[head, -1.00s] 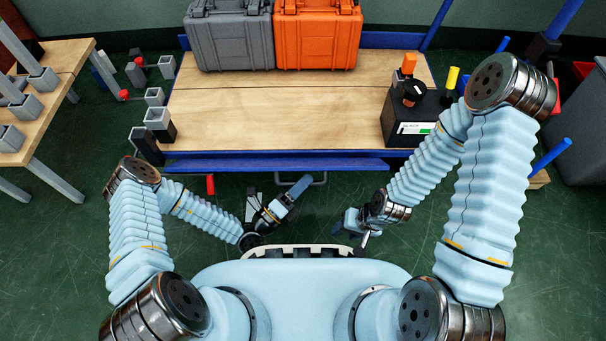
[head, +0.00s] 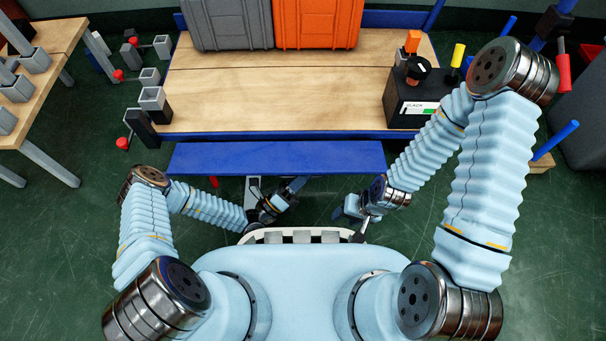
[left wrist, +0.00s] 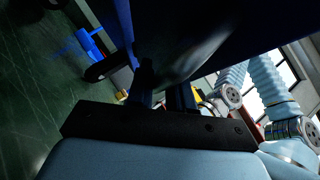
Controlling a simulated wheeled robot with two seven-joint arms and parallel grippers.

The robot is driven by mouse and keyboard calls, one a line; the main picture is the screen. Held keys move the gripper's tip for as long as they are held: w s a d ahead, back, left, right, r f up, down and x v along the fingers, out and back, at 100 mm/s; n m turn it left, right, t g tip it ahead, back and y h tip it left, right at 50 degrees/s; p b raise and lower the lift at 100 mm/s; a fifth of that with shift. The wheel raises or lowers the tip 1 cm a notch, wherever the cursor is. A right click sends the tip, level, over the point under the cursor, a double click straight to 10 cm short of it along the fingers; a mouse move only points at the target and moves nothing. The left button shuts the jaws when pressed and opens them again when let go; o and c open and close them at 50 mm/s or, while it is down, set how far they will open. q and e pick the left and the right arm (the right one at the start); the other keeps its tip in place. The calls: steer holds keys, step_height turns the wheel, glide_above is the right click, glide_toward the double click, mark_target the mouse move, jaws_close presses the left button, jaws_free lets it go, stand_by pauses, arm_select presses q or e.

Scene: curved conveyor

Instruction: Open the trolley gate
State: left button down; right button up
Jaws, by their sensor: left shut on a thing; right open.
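The trolley gate (head: 277,158) is a blue panel along the near edge of the trolley. In the head view its broad face shows, tilted out toward me, with a dark gap between it and the wooden deck. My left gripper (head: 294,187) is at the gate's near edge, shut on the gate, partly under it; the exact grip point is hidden. In the left wrist view the dark blue gate (left wrist: 225,50) fills the upper part, close to the fingers (left wrist: 168,98). My right gripper (head: 350,212) is open and empty, below and right of the gate.
The trolley's wooden deck (head: 290,95) carries a grey case (head: 228,22), an orange case (head: 317,22) and a black box (head: 410,105) with knobs. A wooden table (head: 40,100) with grey sockets stands at left. Green floor lies clear on both sides of me.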

stand_by(0.3)
arm_select(q)
steer(key=c, duration=1.1)
jaws_free()
steer(key=shift+r, duration=0.1)
